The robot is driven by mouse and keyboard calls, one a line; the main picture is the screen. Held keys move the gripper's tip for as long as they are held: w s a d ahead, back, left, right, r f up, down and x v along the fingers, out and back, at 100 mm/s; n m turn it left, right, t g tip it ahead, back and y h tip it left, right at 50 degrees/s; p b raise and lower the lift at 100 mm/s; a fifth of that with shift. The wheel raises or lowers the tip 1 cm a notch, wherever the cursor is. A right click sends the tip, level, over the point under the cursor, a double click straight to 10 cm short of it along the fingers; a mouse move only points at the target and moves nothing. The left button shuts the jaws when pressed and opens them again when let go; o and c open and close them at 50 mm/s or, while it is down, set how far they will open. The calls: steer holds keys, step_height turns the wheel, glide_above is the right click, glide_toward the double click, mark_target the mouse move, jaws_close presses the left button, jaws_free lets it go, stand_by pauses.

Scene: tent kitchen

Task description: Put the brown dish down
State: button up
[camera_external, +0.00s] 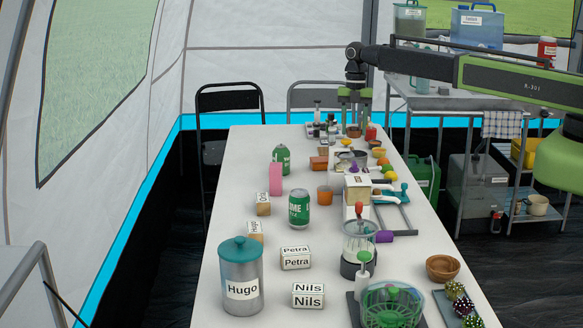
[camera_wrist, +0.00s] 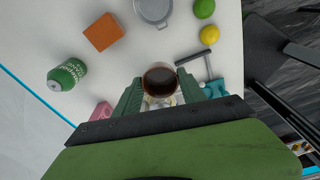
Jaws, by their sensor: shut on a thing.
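The brown dish (camera_wrist: 160,78) is small and round with a dark inside. In the wrist view it sits between the two fingers of my gripper (camera_wrist: 160,92), which is shut on it. In the external view my gripper (camera_external: 355,104) points down over the far half of the long white table, with the dish (camera_external: 353,131) at its fingertips. The wrist view looks down on the table from some height, so the dish appears held above it. The exact gap below the dish cannot be told.
The white table (camera_external: 250,180) is crowded around the middle. The wrist view shows an orange block (camera_wrist: 102,32), a green can (camera_wrist: 67,75), a grey pan (camera_wrist: 153,10), a lime (camera_wrist: 204,8) and a lemon (camera_wrist: 209,35). A wooden bowl (camera_external: 442,267) stands near the right edge.

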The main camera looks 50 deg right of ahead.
steer(key=d+f+n+b, duration=0.1)
steer(key=w+d+f+n+b, duration=0.1)
steer(key=f+n, duration=0.1)
steer(key=shift+w+d+f+n, duration=0.1)
steer(key=shift+d+n, duration=0.15)
steer(key=shift+n, duration=0.05)
steer(key=shift+d+n, duration=0.15)
steer(key=shift+n, duration=0.15)
steer(key=b, duration=0.7)
glide_above(325, 181)
steer(key=f, duration=0.7)
steer(key=shift+w+d, duration=0.3)
steer(key=shift+a, duration=0.25)
step_height(325, 181, down, 4)
steer(key=b, duration=0.4)
steer(key=shift+f+b, duration=0.25)
steer(key=shift+b, duration=0.1)
steer(key=shift+r, duration=0.25)
steer(key=shift+f, duration=0.2)
steer(key=o, duration=1.4)
